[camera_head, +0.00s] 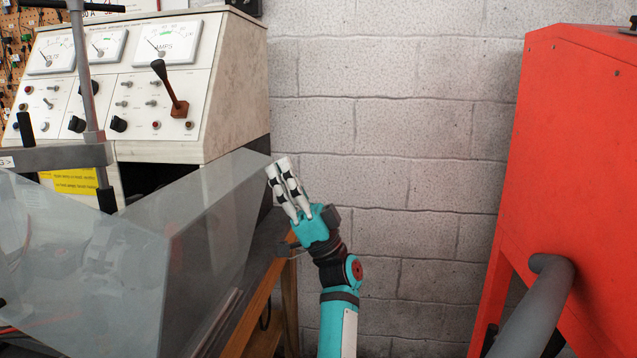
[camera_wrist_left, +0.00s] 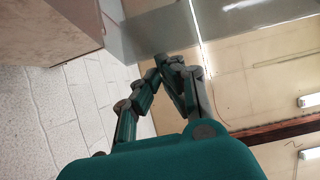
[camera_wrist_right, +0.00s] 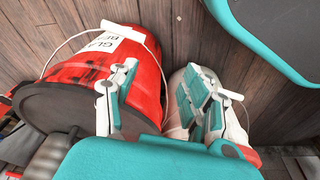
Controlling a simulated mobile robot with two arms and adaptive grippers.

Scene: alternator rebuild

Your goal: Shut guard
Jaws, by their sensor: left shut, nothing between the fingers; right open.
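The guard (camera_head: 205,235) is a clear, angled panel housing at the left of the head view, in front of the test bench. Whether it is fully lowered is hard to tell. My left gripper (camera_head: 278,166) is beside the guard's upper right corner, fingers together and empty. I cannot tell if they touch the guard. In the left wrist view the shut fingers (camera_wrist_left: 168,62) point to a translucent grey panel (camera_wrist_left: 160,32), likely the guard. My right gripper (camera_wrist_right: 158,75) is open and empty, low above the floor, and is outside the head view.
The test bench (camera_head: 232,75) has dials, knobs and a lever (camera_head: 170,90). A red cabinet (camera_head: 575,150) stands at the right. A red bucket (camera_wrist_right: 85,70) and a pale bucket (camera_wrist_right: 235,125) lie below my right gripper. Bare block wall (camera_head: 400,110) is behind.

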